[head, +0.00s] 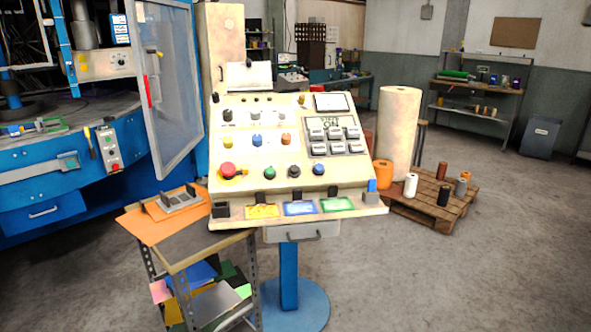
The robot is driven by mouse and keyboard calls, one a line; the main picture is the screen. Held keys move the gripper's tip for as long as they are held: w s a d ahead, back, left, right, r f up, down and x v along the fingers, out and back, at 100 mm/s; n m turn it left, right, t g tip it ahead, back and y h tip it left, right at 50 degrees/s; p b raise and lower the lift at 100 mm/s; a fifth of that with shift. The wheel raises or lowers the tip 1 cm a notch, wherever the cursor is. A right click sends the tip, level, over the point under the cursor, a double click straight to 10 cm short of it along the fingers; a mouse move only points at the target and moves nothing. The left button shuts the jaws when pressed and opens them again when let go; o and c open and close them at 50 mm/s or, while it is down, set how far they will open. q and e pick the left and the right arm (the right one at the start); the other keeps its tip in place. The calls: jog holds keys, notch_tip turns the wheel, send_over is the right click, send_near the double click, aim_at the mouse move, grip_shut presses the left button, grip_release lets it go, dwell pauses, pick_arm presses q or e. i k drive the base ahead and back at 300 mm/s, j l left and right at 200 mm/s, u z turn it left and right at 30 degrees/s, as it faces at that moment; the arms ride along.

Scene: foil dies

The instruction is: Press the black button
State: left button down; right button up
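A beige control panel (260,160) on a blue pedestal stands in the middle of the head view. Neither of my grippers is in view, and nothing covers the row of buttons.
A small cart (205,250) with orange sheets stands at the panel's front left. A blue machine (70,150) with an open clear door (170,90) is at left. A pallet (405,205) with rolls sits at right. The floor (450,280) at front right is clear.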

aim_at(294, 171)
jog(key=i+l, duration=0.15)
jog(key=l, duration=0.15)
jog(key=i+l+u, duration=0.2)
jog(key=i+l, duration=0.15)
jog(key=l, duration=0.3)
jog(key=i+l, duration=0.15)
jog(key=l, duration=0.2)
jog(key=i+l+u, duration=0.1)
jog(key=l, duration=0.2)
jog(key=i+l, duration=0.2)
jog(key=l, duration=0.15)
jog(key=u, duration=0.05)
